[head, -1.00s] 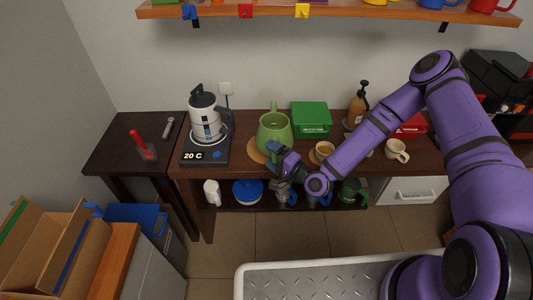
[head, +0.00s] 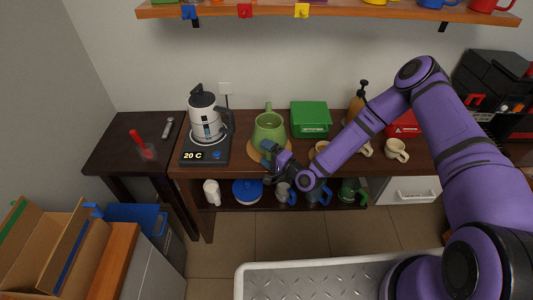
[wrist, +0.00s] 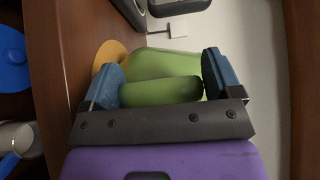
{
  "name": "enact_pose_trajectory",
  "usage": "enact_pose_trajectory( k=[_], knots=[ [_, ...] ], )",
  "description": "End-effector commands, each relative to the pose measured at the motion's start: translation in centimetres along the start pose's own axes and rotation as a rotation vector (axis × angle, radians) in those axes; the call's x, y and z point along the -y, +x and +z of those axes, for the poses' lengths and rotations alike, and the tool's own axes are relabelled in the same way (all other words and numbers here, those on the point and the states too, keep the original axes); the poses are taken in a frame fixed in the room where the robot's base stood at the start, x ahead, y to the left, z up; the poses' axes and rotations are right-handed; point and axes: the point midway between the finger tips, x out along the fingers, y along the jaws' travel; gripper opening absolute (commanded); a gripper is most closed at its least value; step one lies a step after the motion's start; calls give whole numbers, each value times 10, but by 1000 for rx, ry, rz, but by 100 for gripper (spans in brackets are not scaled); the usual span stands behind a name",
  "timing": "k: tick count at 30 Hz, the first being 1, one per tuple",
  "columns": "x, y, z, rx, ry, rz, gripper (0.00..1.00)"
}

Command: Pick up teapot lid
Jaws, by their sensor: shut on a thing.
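The green teapot (head: 268,130) is at the back middle of the dark counter, over a round tan mat (head: 252,153). Its top looks open, and I cannot make out a separate lid. My gripper (head: 270,153) is at its front side. In the wrist view, the blue fingers of my gripper (wrist: 160,85) are on either side of a rounded green part (wrist: 160,91), which looks like the pot's handle. The larger green pot body (wrist: 160,63) is behind it. I cannot tell whether the pot rests on the mat.
A kettle (head: 203,120) on a scale-like base stands left of the pot. A green box (head: 311,118) is behind right. Cups (head: 396,150) and a pump bottle (head: 357,104) are farther right. A lower shelf holds a blue-lidded pot (head: 247,189) and mugs (head: 285,192).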

Motion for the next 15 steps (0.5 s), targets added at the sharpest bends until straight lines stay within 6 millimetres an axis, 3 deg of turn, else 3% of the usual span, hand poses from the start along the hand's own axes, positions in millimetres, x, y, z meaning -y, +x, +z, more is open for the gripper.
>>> enact_pose_trajectory(
  k=[6,7,8,15],
  knots=[
    [-1,0,0,-1,-2,-3,23],
    [-2,0,0,0,0,0,91],
    [-2,0,0,0,0,0,98],
    [-1,0,0,0,0,0,100]
  ],
)
